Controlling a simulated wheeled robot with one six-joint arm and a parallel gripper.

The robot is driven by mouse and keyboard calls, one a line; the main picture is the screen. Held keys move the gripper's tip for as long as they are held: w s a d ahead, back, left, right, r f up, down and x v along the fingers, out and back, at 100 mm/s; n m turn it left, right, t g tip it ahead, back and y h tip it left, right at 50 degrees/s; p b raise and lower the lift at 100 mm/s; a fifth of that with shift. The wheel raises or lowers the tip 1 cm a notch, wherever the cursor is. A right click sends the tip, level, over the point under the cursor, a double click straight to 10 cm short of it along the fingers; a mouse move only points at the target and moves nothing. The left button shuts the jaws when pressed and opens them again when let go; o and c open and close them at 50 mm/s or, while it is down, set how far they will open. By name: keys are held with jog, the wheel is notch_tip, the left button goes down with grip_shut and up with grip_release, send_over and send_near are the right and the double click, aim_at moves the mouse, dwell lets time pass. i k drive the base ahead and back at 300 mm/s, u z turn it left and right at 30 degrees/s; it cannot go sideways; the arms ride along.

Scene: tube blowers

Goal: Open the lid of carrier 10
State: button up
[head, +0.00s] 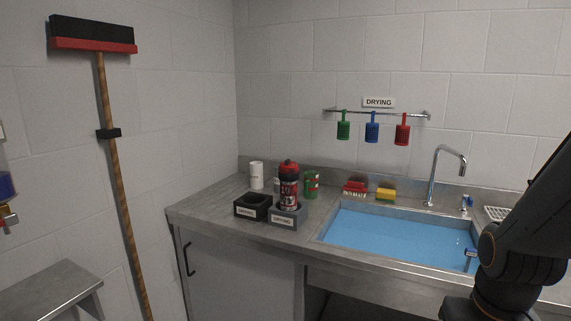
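Carrier 10 (289,190) is a dark canister with red bands and a pale number on its side. It stands upright in or just behind the grey labelled holder (284,222) on the counter. Its red lid (288,167) sits on top and looks closed. My dark arm comes in at the right edge, in front of the sink's right end and well apart from the carrier. My gripper is out of the picture.
A black labelled holder (253,207) stands left of the grey one. Red (355,188) and yellow (386,194) brushes lie by the blue-water sink (395,235). Counter left of the holders is clear.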

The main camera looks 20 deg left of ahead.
aim_at(287, 164)
jog(key=u, duration=0.9)
